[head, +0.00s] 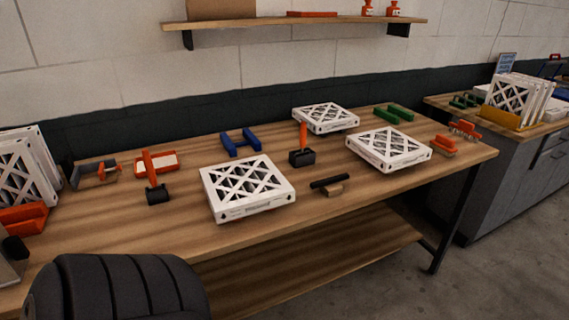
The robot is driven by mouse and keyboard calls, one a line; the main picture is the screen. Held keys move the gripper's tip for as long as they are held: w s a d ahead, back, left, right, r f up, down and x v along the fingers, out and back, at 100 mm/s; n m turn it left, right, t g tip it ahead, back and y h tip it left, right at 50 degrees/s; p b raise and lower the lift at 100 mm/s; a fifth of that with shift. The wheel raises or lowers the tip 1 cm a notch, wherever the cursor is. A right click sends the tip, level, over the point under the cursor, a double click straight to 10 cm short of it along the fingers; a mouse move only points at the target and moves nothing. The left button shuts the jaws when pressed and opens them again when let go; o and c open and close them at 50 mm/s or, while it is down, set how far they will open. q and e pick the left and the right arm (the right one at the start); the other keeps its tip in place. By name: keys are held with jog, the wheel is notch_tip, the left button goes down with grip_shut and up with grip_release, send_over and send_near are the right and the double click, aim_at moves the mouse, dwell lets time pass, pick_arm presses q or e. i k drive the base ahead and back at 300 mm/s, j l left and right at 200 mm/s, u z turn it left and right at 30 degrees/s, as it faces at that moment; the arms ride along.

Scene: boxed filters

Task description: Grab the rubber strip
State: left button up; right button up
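A thin black strip (330,182) lies near the front edge of the wooden workbench (290,225), right of the nearest white boxed filter (248,188). It rests at a slight tilt on or against a small tan block (331,191); I cannot tell if the two are joined. It is the thing in view that looks most like a rubber strip, though its material cannot be made out. Neither of my grippers shows in the head view.
More boxed filters lie at the back (326,119) and right (388,149). An orange-handled tool (303,146), a blue holder (240,141) and green pieces (394,113) stand around. Filters (28,170) stand at the left. Bare wood lies right of the strip.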

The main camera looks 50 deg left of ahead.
aim_at(335, 179)
jog(key=u, duration=1.25)
